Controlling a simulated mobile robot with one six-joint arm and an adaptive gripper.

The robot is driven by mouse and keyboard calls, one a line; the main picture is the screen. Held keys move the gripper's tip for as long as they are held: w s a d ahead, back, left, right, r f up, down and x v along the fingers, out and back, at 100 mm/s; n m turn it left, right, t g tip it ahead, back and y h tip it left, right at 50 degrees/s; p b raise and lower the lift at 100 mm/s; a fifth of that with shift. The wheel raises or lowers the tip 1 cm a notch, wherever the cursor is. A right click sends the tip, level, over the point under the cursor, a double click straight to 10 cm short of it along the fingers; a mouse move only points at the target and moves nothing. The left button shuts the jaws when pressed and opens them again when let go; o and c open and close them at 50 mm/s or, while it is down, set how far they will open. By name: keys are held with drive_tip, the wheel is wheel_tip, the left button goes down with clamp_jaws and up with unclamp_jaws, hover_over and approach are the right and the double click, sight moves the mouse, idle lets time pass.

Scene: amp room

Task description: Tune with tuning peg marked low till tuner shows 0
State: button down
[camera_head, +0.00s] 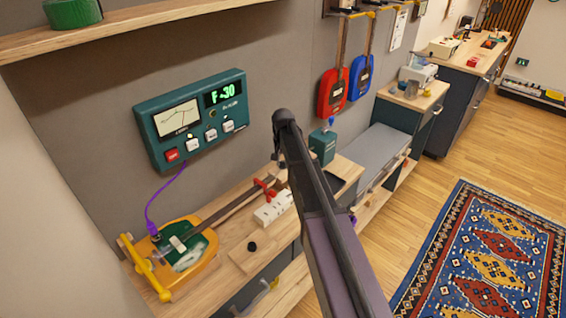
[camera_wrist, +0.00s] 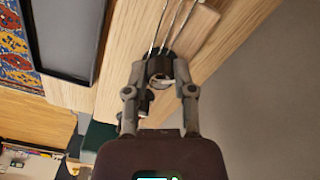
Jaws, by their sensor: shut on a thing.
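The teal tuner (camera_head: 163,140) is on the wall at left in the head view. Its green display (camera_head: 224,94) reads F -30; the meter (camera_head: 177,118) sits beside it. A yellow stringed instrument (camera_head: 203,262) lies on the bench below. In the wrist view, my gripper (camera_wrist: 158,74) is shut on a dark round tuning peg (camera_wrist: 159,66) by the strings (camera_wrist: 170,28). I see no readable marking on the peg.
A purple cable (camera_head: 165,198) joins the tuner and instrument. A red clamp (camera_head: 265,188) sits at the neck, near a white block (camera_head: 272,208). A dark tray (camera_wrist: 67,38) lies near the gripper. A patterned rug (camera_head: 490,255) and open floor are right.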

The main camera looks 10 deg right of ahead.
drive_tip(key=n, duration=0.5)
drive_tip(key=shift+n, duration=2.5)
drive_tip(key=shift+c, duration=2.2)
unclamp_jaws()
